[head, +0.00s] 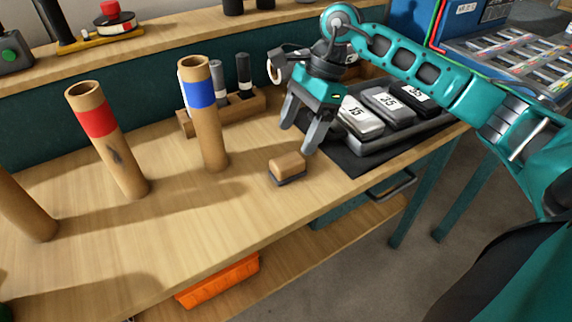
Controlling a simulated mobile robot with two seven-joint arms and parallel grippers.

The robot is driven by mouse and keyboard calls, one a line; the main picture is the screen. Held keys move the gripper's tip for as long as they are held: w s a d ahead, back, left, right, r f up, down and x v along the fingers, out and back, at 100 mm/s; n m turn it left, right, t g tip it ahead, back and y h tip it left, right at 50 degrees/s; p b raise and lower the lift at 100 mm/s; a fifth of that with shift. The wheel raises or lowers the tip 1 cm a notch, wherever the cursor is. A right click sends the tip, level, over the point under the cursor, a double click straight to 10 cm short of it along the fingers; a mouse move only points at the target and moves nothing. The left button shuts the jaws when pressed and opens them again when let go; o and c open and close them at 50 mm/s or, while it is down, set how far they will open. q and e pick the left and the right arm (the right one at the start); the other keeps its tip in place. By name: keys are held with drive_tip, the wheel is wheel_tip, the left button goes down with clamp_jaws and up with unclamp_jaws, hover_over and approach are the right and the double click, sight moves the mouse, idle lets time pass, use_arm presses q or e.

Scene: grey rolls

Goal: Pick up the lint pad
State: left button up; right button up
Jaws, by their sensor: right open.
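The lint pad (287,167) is a small block with a tan wooden top and a dark grey underside. It lies on the wooden bench top near the front edge, right of the blue-banded tube. My right gripper (298,140) comes in from the right and points down, just above and behind the pad. Its two fingers are apart, one on the left and one on the right, with nothing between them. The right fingertip is close to the pad; I cannot tell whether they touch. My left gripper is not in view.
A blue-banded tube (207,125) and a red-banded tube (110,145) stand left of the pad. Behind is a wooden rack (232,112) holding dark cylinders. A dark tray (372,138) with numbered blocks is at right. Bare bench lies left of the pad.

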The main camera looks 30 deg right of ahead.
sight(288, 159)
drive_tip(key=x, duration=0.8)
drive_tip(key=shift+d+f, duration=0.15)
drive_tip(key=c, duration=1.1)
wheel_tip(288, 159, up, 20)
drive_tip(key=shift+r+p, duration=0.1)
drive_tip(key=shift+p, duration=0.85)
